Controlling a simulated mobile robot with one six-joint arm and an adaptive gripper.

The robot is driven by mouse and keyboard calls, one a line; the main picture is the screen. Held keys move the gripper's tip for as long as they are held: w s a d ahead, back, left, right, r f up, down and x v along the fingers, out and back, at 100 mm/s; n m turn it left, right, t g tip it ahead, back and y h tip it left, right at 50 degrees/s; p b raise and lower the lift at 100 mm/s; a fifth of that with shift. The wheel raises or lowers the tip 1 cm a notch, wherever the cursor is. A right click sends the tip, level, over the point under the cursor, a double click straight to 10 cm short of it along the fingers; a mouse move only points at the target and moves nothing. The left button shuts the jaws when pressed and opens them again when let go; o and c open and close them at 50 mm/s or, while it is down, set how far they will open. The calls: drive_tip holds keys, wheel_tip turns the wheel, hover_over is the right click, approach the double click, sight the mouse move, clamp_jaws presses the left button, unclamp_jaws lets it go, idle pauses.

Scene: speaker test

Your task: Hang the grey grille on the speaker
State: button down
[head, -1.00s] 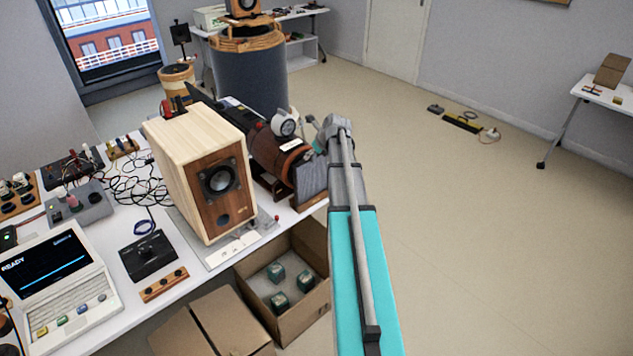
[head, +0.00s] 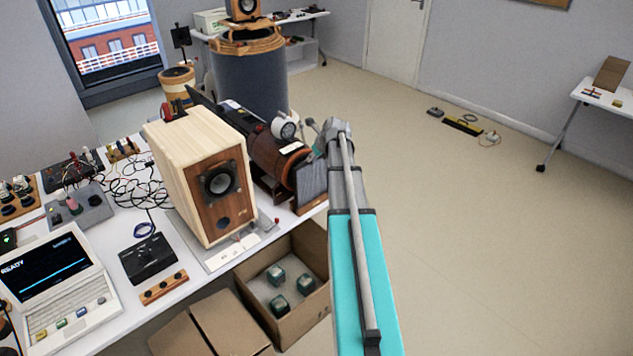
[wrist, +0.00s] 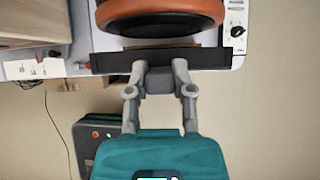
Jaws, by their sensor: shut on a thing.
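The speaker (head: 218,190) is a pale wooden box with a brown front and a dark round driver, upright on the bench. My gripper (wrist: 160,78) is shut on a grey block at the middle of a dark grey bar, which looks like the grille (wrist: 110,61) seen edge-on. In the head view a grey upright panel (head: 312,186), likely the same grille, stands right of the speaker, apart from it, beside the brown cylinder. My arm hides part of it and most of my gripper there. The speaker's side shows at the upper left of the wrist view (wrist: 30,22).
A brown cylinder (head: 272,155) lies close behind the grille. An open cardboard box (head: 303,315) with several small blocks stands on the floor below the bench edge. Cables, a black box (head: 148,257) and a laptop (head: 50,275) crowd the bench.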

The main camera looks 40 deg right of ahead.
drive_tip(key=shift+r, duration=0.1)
idle(0.3)
drive_tip(key=shift+r+p, duration=0.5)
drive_tip(key=shift+p, duration=0.1)
drive_tip(key=shift+r, duration=0.2)
drive_tip(key=shift+r+p, duration=2.1)
drive_tip(key=shift+p, duration=0.2)
drive_tip(key=shift+r, duration=0.1)
drive_tip(key=shift+s+d, duration=0.1)
